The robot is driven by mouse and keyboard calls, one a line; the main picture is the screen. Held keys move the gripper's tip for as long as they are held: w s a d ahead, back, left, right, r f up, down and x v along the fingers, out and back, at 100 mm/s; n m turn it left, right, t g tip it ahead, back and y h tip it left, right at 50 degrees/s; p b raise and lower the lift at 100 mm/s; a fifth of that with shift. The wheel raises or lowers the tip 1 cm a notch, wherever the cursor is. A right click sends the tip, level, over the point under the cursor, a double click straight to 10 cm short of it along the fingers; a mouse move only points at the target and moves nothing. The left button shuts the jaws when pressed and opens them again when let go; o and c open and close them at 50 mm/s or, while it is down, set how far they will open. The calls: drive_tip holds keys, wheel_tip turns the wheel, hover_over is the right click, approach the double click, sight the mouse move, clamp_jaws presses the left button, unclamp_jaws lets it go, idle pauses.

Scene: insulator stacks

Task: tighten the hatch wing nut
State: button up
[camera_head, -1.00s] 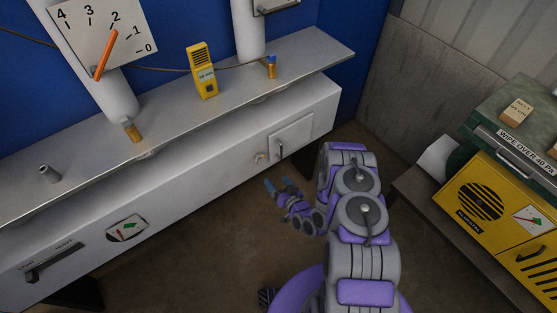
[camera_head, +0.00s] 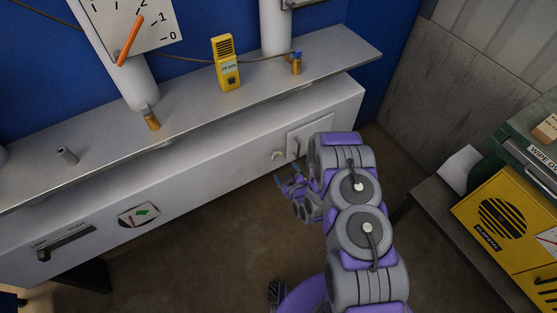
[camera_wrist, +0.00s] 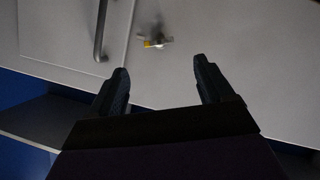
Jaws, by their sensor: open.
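The hatch (camera_head: 311,137) is a pale square panel with a bar handle, set in the right part of the grey cabinet's front. The wing nut (camera_head: 277,155) is a small brassy piece just left of the hatch. In the wrist view the wing nut (camera_wrist: 157,39) sits beyond the fingertips, roughly midway between them, with the hatch (camera_wrist: 70,30) and its handle to the left. My gripper (camera_wrist: 160,65) is open and empty, apart from the wing nut. In the head view my gripper (camera_head: 282,179) is just below the wing nut.
A shelf (camera_head: 190,118) above the cabinet holds a yellow meter (camera_head: 226,62) and brass-ended fittings. A dial (camera_head: 130,30) stands at the upper left. A yellow box (camera_head: 503,218) is on a bench at the right.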

sight(277, 157)
drive_tip(key=b+x, duration=0.2)
drive_tip(key=x, duration=0.8)
drive_tip(key=shift+w, duration=0.2)
drive_tip(key=shift+a, duration=0.1)
drive_tip(key=shift+c, duration=0.2)
drive_tip(key=c, duration=1)
drive_tip(key=shift+r+m+g+y+p, duration=0.15)
drive_tip(key=shift+m+g+y+p, duration=0.3)
drive_tip(key=shift+m+p, duration=0.3)
drive_tip(key=shift+m+g+y+p, duration=0.35)
drive_tip(key=shift+m+y+p, duration=0.25)
drive_tip(key=shift+m, duration=0.25)
drive_tip(key=o, duration=1)
drive_tip(key=shift+o, duration=0.2)
